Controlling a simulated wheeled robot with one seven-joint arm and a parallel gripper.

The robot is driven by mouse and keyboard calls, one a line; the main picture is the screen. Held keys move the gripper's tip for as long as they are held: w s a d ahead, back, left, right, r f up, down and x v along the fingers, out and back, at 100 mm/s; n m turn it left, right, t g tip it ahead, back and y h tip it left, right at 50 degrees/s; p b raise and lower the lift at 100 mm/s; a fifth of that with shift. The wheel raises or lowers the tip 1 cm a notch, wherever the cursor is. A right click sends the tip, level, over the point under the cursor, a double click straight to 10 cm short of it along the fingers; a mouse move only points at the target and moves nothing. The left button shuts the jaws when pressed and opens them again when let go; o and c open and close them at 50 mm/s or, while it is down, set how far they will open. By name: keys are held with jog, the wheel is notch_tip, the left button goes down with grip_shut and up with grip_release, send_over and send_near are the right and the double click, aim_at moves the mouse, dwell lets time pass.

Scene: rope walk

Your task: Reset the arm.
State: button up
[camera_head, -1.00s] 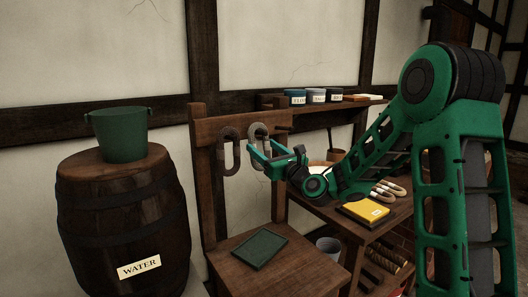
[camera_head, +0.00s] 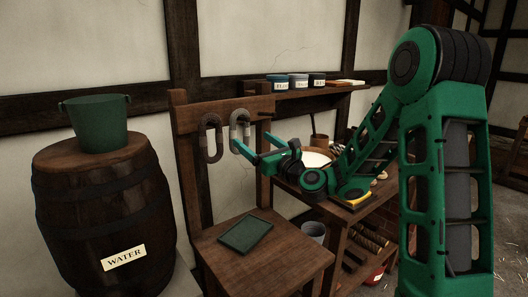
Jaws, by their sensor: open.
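My gripper (camera_head: 253,157) is open and empty in front of the wooden rack, its fingers pointing left. My arm is bent, coming in from the right.
A dark green tray (camera_head: 245,235) lies on the wooden seat (camera_head: 285,255) below the gripper. A water barrel (camera_head: 104,215) with a green bucket (camera_head: 97,123) stands left.

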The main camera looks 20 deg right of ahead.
jog(key=s+a+f+n+g, duration=0.2)
jog(key=s+f+n+g, duration=0.95)
jog(key=s+n, duration=0.55)
jog(key=s+d+f+n+g+h, duration=0.2)
jog(key=s+d+f+n+h, duration=0.15)
jog(key=s+d, duration=0.3)
jog(key=s+d+f+n+g+h, duration=0.1)
jog(key=s+d+f+n+h, duration=0.2)
jog(key=s+d, duration=0.35)
jog(key=s+d+r+n+g, duration=0.1)
jog(key=s+d+g, duration=0.1)
jog(key=s, duration=0.6)
jog(key=s+d+r+n+g, duration=0.1)
jog(key=s+d+g, duration=0.1)
jog(key=s, duration=0.6)
jog(key=shift+s+d+r+g, duration=0.2)
jog(key=shift+s+d+g, duration=0.15)
jog(key=shift+d, duration=0.3)
jog(key=shift+n+y, duration=0.25)
